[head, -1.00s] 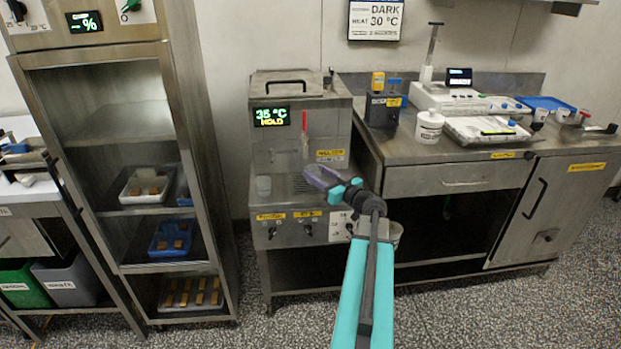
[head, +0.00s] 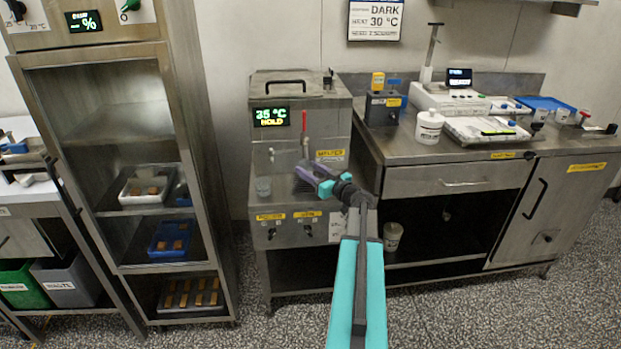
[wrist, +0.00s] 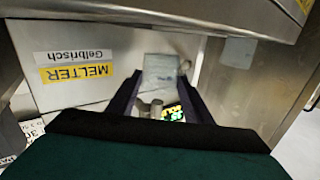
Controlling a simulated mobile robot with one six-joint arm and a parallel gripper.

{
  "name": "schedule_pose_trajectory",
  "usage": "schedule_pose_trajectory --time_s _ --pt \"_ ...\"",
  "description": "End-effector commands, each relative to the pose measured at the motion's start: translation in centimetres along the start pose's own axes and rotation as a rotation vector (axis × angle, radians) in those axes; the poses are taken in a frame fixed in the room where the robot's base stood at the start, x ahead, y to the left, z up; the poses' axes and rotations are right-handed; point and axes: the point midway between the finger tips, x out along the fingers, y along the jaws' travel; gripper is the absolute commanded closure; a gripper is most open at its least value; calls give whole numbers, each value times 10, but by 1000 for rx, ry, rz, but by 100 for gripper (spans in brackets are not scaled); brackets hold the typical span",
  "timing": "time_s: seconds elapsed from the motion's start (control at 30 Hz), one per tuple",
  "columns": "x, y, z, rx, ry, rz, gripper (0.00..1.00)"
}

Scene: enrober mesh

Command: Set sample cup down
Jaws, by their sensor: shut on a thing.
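My gripper (head: 316,176) is over the front of the melter, below its display and just left of the yellow MELTER label. In the wrist view, a pale, translucent sample cup (wrist: 160,70) sits between the fingertips, and my gripper (wrist: 160,88) is shut on it. In the head view the fingers and wrist hide the held cup, so I cannot tell its gap from the surface below. Another small clear cup (head: 263,186) stands on the left of the melter's ledge; a pale cup-like shape (wrist: 238,52) shows right of the held one.
The melter (head: 275,92) has a red-handled lever (head: 304,122) close behind my gripper. A steel bench (head: 400,148) on the right carries a white tub (head: 429,127), a scale and trays. A bucket (head: 393,237) stands below.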

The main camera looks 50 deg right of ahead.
Motion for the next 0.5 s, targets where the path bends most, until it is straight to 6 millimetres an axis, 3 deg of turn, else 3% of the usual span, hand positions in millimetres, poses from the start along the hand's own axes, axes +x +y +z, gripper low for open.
schedule_pose_trajectory --time_s 0.03,0.2,0.5 --pt "-1 1 12 3 -2 1 76" --pt "-1 2 27 1 -1 1 76" --pt "-1 2 29 0 -1 1 76"
